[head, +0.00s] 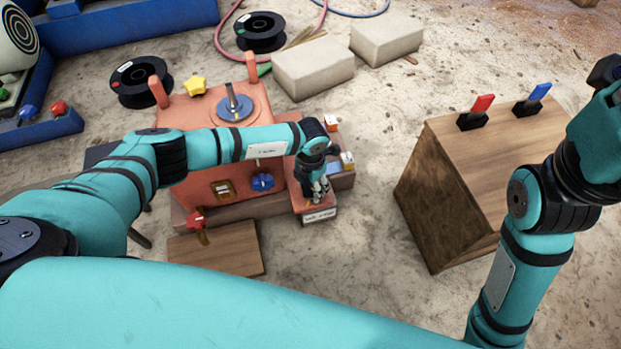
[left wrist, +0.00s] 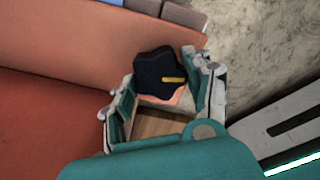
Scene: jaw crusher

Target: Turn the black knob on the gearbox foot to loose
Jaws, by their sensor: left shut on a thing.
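The black knob (left wrist: 158,74) is a lobed knob with a yellow pointer mark, seen in the left wrist view; the mark points right in that picture. My left gripper (head: 318,194) comes down over the gearbox foot (head: 314,208); its two fingers (left wrist: 162,96) are on either side of the knob, shut on it. In the head view the gripper hides the knob. The foot has a small white label on its front, too small to read surely. The salmon-coloured gearbox (head: 180,116) stands behind, partly hidden by my left arm.
A wooden box (head: 430,200) with red (head: 482,104) and blue (head: 540,92) switches stands right. Bare floor separates box and gearbox.

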